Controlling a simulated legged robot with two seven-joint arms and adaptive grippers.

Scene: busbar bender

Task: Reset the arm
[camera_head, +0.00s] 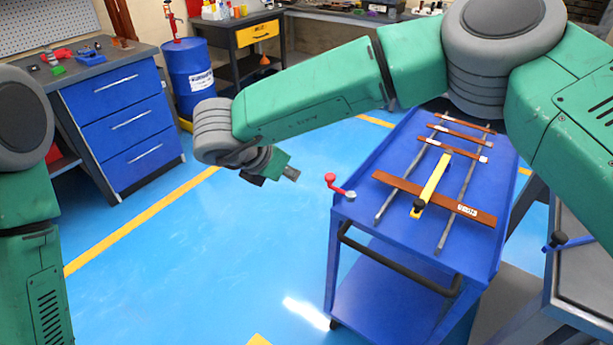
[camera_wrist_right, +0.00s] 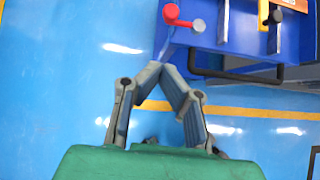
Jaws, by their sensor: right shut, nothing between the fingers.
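My right arm reaches across the head view from the right, with its elbow high over the blue cart. My right gripper (camera_head: 292,174) hangs over open floor to the left of the cart, apart from everything. In the right wrist view the right gripper (camera_wrist_right: 162,68) is shut and empty, its fingertips meeting close to the cart's corner in the picture. My left arm stands at the left edge of the head view; its gripper is out of the picture.
A blue drawer cabinet (camera_head: 120,120) and blue barrel (camera_head: 190,75) stand behind. The floor left of the cart is clear.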

